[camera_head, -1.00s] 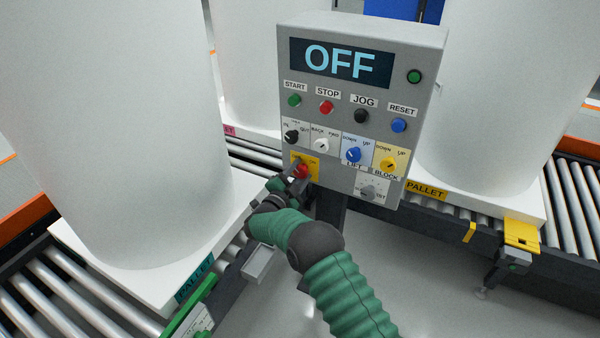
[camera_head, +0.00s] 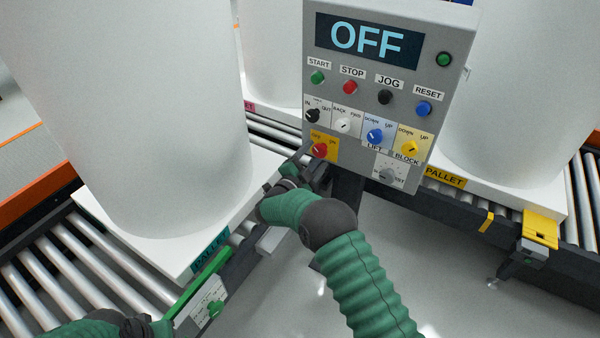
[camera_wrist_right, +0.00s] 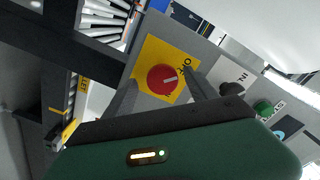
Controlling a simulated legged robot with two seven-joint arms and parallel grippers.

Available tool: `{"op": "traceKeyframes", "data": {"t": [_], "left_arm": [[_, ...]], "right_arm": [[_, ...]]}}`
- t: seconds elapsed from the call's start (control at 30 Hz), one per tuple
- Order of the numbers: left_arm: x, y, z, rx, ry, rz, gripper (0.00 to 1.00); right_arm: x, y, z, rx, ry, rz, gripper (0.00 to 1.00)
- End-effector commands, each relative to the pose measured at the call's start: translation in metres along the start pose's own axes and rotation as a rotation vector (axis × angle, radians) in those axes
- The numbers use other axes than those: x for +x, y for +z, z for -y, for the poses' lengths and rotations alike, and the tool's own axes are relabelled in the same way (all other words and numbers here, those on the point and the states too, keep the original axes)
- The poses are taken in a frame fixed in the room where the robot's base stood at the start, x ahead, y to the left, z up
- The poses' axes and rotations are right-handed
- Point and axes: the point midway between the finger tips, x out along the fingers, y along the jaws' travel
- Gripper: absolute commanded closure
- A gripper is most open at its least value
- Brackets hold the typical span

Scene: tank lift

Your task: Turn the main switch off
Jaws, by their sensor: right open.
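The main switch is a red knob (camera_head: 320,150) on a yellow plate (camera_head: 328,141) at the lower left of the grey control box (camera_head: 452,32). The box's display (camera_head: 367,41) reads OFF. In the right wrist view the red knob (camera_wrist_right: 162,80) shows a light pointer mark and sits between my open fingers. My right gripper (camera_wrist_right: 160,92) is open and apart from the knob as far as I can tell.
Several buttons and other knobs, including a blue knob (camera_head: 375,136) and a yellow knob (camera_head: 409,148), sit close by on the box. White tanks stand on pallets (camera_head: 240,195) over roller conveyors (camera_head: 90,270) on both sides. Grey floor (camera_head: 420,270) is open below.

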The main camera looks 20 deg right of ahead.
Motion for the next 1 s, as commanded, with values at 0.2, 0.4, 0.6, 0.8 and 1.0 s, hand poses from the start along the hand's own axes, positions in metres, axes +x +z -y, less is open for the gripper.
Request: {"op": "traceKeyframes", "data": {"t": [0.2, 0.4, 0.6, 0.8, 1.0], "left_arm": [[-0.008, -0.002, 0.000, 0.000, 0.000, 0.000, 0.41], [-0.010, -0.003, 0.000, 0.000, 0.000, 0.000, 0.41], [-0.011, -0.003, 0.000, 0.000, 0.000, 0.000, 0.41], [-0.011, -0.003, 0.000, 0.000, 0.000, 0.000, 0.41], [-0.011, -0.003, 0.000, 0.000, 0.000, 0.000, 0.41]], "right_arm": [[-0.066, 0.001, 0.002, -0.003, -0.003, 0.006, 0.34], [-0.118, 0.002, 0.001, -0.002, -0.002, 0.005, 0.34], [-0.141, 0.003, 0.000, -0.002, 0.000, 0.003, 0.34], [-0.143, 0.002, 0.000, -0.002, 0.001, 0.002, 0.34], [-0.143, 0.002, 0.000, -0.001, 0.001, 0.002, 0.34]]}}
